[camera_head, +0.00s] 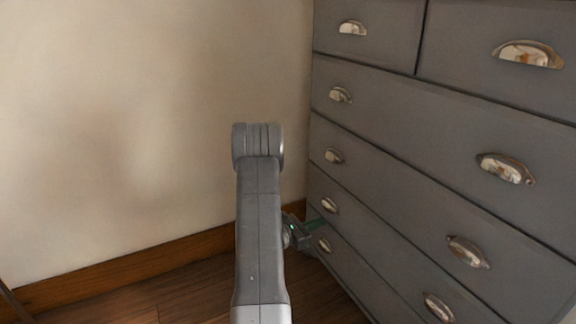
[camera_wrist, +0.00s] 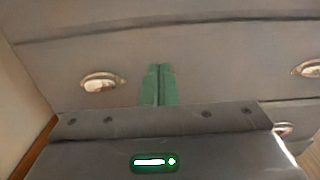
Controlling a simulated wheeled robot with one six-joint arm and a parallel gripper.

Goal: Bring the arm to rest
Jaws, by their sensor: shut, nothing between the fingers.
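My arm (camera_head: 260,215) reaches forward in the head view, with its elbow raised in the middle of the picture. My gripper (camera_head: 311,228) is partly hidden beyond the arm and close to the lower drawers of the grey chest (camera_head: 400,150). In the wrist view the green fingers of my gripper (camera_wrist: 158,75) are together with nothing between them. They point at a drawer front beside a cup handle (camera_wrist: 102,83). I cannot tell whether the fingertips touch the chest.
The grey chest fills the right side, with several metal cup handles standing out from its drawers. A plain wall (camera_head: 130,130) with a wooden skirting board (camera_head: 130,270) is behind and left. Some wooden floor (camera_head: 190,295) is clear left of my arm.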

